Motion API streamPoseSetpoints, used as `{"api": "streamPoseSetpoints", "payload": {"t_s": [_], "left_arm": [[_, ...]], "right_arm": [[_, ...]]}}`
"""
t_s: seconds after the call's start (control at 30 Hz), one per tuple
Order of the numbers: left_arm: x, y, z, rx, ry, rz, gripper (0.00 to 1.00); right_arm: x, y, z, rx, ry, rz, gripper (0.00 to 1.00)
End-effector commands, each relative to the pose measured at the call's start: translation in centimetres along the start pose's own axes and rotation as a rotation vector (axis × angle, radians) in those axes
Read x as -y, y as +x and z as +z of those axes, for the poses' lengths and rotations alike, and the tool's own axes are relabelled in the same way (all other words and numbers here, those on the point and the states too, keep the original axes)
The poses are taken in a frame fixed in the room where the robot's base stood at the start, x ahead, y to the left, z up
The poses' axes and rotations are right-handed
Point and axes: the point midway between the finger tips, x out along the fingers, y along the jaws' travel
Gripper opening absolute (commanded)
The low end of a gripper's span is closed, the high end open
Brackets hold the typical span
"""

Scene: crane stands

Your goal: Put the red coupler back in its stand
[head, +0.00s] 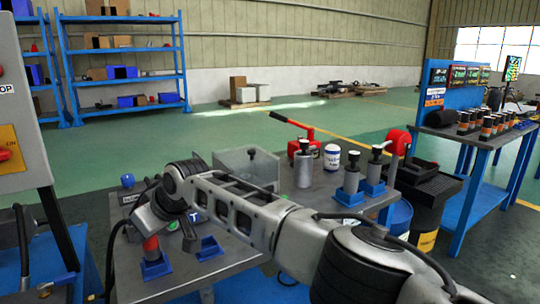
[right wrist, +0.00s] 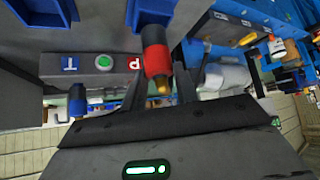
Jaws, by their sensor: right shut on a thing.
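The red coupler (head: 151,244) is upright at the front left of the grey bench. In the right wrist view the coupler (right wrist: 157,62) shows a red band, a dark collar and a brass-coloured tip. My right gripper (head: 150,226) reaches in from the right and is shut on the coupler from above; its fingers (right wrist: 160,88) lie on either side of it. The coupler's lower end is at a blue stand (head: 155,268), also at the top of the wrist view (right wrist: 150,14). I cannot tell how deep it sits. My left gripper is not in view.
An empty blue stand (head: 208,249) is just right of the coupler. A block with a blue T plate (head: 194,216) and a green button (right wrist: 103,62) is close behind.

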Motion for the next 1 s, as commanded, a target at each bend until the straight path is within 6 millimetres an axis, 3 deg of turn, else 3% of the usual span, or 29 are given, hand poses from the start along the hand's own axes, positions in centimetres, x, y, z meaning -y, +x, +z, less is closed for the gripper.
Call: {"api": "streamPoseSetpoints", "payload": {"t_s": [1.0], "left_arm": [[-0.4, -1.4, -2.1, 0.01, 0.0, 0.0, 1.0]], "right_arm": [[0.2, -0.1, -0.1, -0.001, 0.11, 0.097, 0.0]]}}
